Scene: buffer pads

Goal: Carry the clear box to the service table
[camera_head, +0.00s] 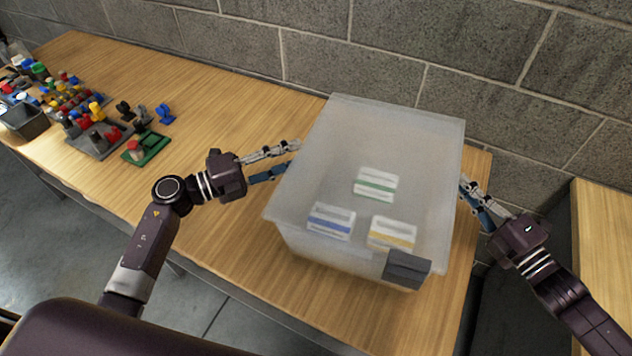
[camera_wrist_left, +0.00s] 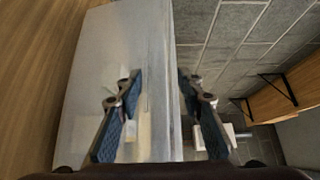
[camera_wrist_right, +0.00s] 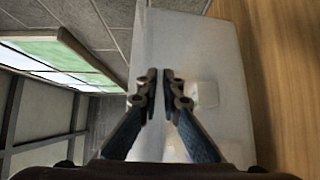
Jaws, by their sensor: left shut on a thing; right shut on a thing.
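The clear box (camera_head: 330,125) is a large translucent bin at the right part of the long wooden table (camera_head: 230,90). It looks upright; whether its base touches the tabletop I cannot tell. Inside are three white packs with a green (camera_head: 375,185), a blue (camera_head: 331,221) and a yellow (camera_head: 392,234) stripe. A dark grey tag (camera_head: 407,269) is on its front corner. My left gripper (camera_head: 291,159) is shut on its left wall, seen between the fingers in the left wrist view (camera_wrist_left: 158,85). My right gripper (camera_head: 468,192) is shut on its right wall, also in the right wrist view (camera_wrist_right: 160,76).
Another wooden surface (camera_head: 605,240) stands at the right, past a dark gap. Which one is the service table I cannot tell. Coloured parts on trays (camera_head: 95,140) and a dark bin (camera_head: 24,121) fill the table's left end. A grey block wall (camera_head: 400,40) runs behind.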

